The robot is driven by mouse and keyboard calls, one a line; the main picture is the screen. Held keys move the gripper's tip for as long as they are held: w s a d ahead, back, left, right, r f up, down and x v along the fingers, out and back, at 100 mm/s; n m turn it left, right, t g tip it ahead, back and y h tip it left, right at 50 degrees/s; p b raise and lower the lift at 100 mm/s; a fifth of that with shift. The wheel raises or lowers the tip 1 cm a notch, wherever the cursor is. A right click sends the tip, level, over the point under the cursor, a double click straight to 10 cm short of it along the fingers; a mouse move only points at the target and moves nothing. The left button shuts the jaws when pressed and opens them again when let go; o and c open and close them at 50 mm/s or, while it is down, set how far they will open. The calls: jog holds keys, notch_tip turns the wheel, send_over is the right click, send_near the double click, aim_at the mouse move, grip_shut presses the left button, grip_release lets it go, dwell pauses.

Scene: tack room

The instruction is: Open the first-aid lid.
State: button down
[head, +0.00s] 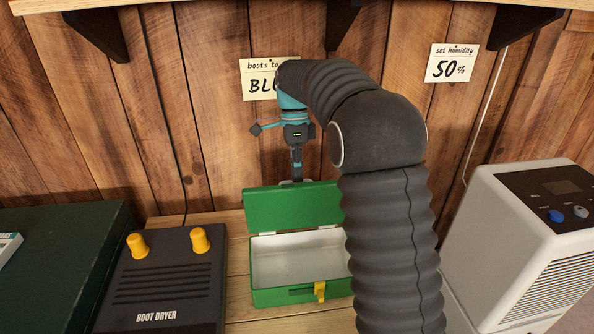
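The green first-aid box (283,297) stands on the wooden bench in the head view, with a yellow latch (320,291) on its front. Its green lid (285,210) is raised at the back, well open, and the pale inside of the box shows empty. My gripper (297,176) points down behind the lid's upper edge, close to a small grey part there. I cannot tell if it touches the lid. The fingers are small and seen edge-on, so their opening is unclear. My arm hides the right end of the box and lid.
A black boot dryer (165,278) with two yellow knobs stands left of the box, and a dark green chest (60,260) farther left. A white dehumidifier (535,240) stands at the right. A plank wall and a note (258,85) are behind; a bracketed shelf is above.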

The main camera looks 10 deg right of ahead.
jog(key=c, duration=1.5)
grip_release()
jog(key=shift+x, duration=1)
jog(key=shift+o, duration=1.3)
jog(key=shift+w+a+f, duration=0.1)
jog(key=shift+w+f, duration=0.1)
jog(key=shift+w, duration=0.1)
jog(key=v, duration=1.2)
jog(key=shift+r, duration=0.2)
jog(key=shift+w, duration=0.1)
